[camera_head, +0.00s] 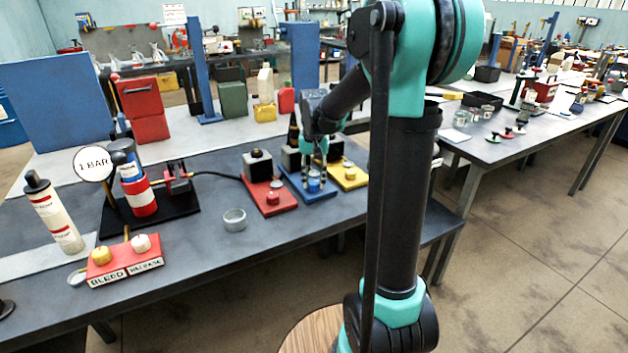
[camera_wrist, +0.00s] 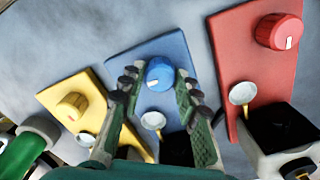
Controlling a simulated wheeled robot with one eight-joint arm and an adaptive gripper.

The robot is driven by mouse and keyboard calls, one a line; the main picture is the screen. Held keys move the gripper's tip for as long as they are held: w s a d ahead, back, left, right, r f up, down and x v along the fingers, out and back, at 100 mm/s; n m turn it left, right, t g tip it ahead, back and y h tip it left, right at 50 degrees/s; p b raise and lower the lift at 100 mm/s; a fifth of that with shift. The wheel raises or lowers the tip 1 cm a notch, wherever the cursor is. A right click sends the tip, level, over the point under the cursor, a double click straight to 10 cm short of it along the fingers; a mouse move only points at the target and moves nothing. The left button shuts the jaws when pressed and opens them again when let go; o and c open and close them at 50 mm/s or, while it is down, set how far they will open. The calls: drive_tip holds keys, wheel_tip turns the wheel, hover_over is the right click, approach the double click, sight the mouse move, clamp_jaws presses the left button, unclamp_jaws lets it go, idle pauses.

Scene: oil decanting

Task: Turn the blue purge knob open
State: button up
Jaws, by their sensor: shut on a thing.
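The blue purge knob (camera_wrist: 160,72) stands on a blue plate (camera_wrist: 148,50) in the wrist view. A small pale mark shows at its lower left edge. My gripper (camera_wrist: 158,80) has one finger on each side of the knob and is shut on it. In the head view, my gripper (camera_head: 314,178) reaches down onto the blue plate (camera_head: 322,193), with the blue knob (camera_head: 314,184) at its fingertips. A round pale gauge or cap (camera_wrist: 153,120) sits on the plate between my fingers.
A red plate (camera_head: 283,205) with a red knob (camera_wrist: 280,31) and a yellow plate (camera_head: 357,181) with a yellow knob (camera_wrist: 71,106) flank the blue one closely. A grey ring-shaped dish (camera_head: 235,220) and a red BLEED block (camera_head: 123,262) stand to the left.

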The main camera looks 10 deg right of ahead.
sight(314, 182)
drive_tip(key=o, duration=1.2)
drive_tip(key=shift+c, duration=0.2)
wheel_tip(314, 182, up, 12)
